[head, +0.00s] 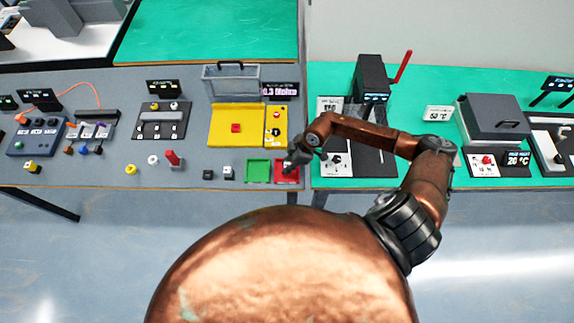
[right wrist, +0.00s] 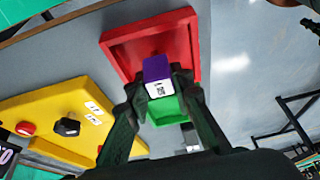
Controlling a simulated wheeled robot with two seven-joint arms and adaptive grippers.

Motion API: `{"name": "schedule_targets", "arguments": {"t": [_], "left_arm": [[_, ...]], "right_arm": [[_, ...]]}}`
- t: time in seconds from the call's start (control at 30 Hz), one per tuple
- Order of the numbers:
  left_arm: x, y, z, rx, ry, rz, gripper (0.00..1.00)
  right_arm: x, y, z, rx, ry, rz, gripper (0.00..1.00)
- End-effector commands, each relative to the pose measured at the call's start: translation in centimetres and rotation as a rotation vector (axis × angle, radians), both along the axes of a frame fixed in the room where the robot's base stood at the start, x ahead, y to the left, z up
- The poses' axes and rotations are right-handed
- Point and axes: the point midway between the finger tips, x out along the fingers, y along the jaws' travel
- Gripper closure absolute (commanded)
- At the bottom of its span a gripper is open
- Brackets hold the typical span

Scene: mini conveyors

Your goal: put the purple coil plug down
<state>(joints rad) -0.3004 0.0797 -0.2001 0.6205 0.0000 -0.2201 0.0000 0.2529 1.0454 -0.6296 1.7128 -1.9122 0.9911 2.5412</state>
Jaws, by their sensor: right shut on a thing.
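The purple coil plug (right wrist: 157,68) shows in the right wrist view as a small purple block with a white end bearing a dark printed code. My right gripper (right wrist: 160,82) is shut on it, one finger on each side. The plug is in front of the red tray (right wrist: 118,48) in that view; I cannot tell whether it touches the tray floor. In the head view my right gripper (head: 293,161) is over the red tray (head: 287,178) at the table's front edge, and the plug is hidden or too small to make out. My left gripper is not in view.
A green tray (head: 258,171) stands directly left of the red one. A yellow station (head: 237,125) with a red block lies behind them. Small black and white blocks (head: 218,173) sit to the left. A black machine (head: 371,85) stands on the green table at right.

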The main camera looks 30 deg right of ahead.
Motion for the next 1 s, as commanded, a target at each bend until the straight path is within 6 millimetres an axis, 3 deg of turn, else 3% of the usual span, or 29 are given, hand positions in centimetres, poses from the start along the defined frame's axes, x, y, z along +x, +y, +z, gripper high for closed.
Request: {"name": "schedule_targets", "arguments": {"t": [0.17,0.2,0.43,0.77,1.0], "left_arm": [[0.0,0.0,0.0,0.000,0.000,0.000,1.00],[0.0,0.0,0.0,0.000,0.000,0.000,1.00],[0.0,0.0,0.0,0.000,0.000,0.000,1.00],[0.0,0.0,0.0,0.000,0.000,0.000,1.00],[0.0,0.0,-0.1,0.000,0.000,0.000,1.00]], "right_arm": [[0.0,0.0,0.0,0.000,0.000,0.000,1.00],[0.0,0.0,-0.1,0.000,0.000,0.000,0.78],[0.0,0.0,-0.1,-0.001,0.001,0.000,0.63],[0.0,-0.1,0.2,0.000,0.000,0.000,0.62],[-0.7,-1.3,3.2,-0.004,0.000,0.000,0.62]]}}
